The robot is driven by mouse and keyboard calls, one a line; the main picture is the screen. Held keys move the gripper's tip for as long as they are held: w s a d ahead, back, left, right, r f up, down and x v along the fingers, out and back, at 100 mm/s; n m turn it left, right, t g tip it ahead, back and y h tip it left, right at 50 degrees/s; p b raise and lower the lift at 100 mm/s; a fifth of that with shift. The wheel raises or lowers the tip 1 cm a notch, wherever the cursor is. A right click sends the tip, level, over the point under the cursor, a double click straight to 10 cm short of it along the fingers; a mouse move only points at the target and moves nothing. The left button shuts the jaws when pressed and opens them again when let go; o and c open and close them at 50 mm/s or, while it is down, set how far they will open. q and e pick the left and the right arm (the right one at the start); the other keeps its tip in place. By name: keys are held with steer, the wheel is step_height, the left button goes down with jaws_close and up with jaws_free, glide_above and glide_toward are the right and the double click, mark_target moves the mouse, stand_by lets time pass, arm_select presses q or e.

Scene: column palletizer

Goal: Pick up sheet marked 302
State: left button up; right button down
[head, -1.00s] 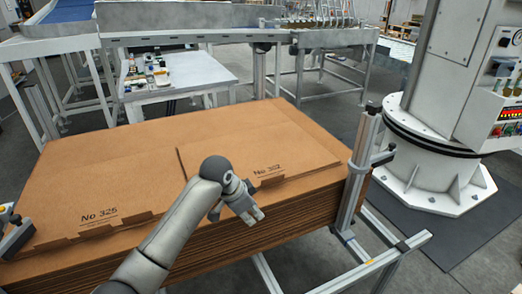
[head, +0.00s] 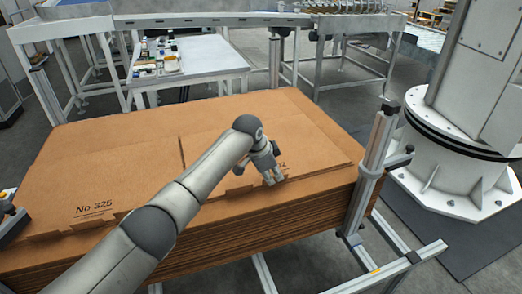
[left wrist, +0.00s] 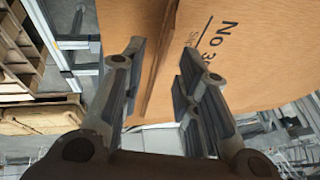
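The brown cardboard sheet marked 302 (head: 310,145) lies on the right part of a cardboard stack. My left gripper (head: 272,181) is at its front edge and covers most of its printed number. In the left wrist view the left gripper (left wrist: 160,72) is open, its two fingers apart on either side of a cardboard edge. The sheet (left wrist: 240,70) shows there with the start of its "No 3" print; the remaining digits are hidden behind a finger. I cannot tell whether the fingers touch it. My right gripper is not in view.
The sheet marked 325 (head: 95,190) lies at left on the same stack (head: 270,237). A metal upright (head: 374,165) stands at the stack's right corner. A white machine column (head: 455,155) is further right. A small table (head: 205,67) with items stands behind.

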mark_target(274, 177)
arm_select(q)
steer(key=shift+f, duration=0.2)
steer(key=shift+w+f, duration=0.2)
steer(key=shift+f, duration=0.15)
steer(key=x, duration=0.2)
steer(key=shift+w+d+f, duration=0.1)
steer(key=shift+w+f, duration=0.15)
steer(key=shift+f, duration=0.05)
steer(key=shift+w+d+f+b, duration=0.15)
steer(key=shift+w+f+b, duration=0.05)
steer(key=shift+f+b, duration=0.25)
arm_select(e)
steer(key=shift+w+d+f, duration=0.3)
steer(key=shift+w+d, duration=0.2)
arm_select(q)
jaws_close()
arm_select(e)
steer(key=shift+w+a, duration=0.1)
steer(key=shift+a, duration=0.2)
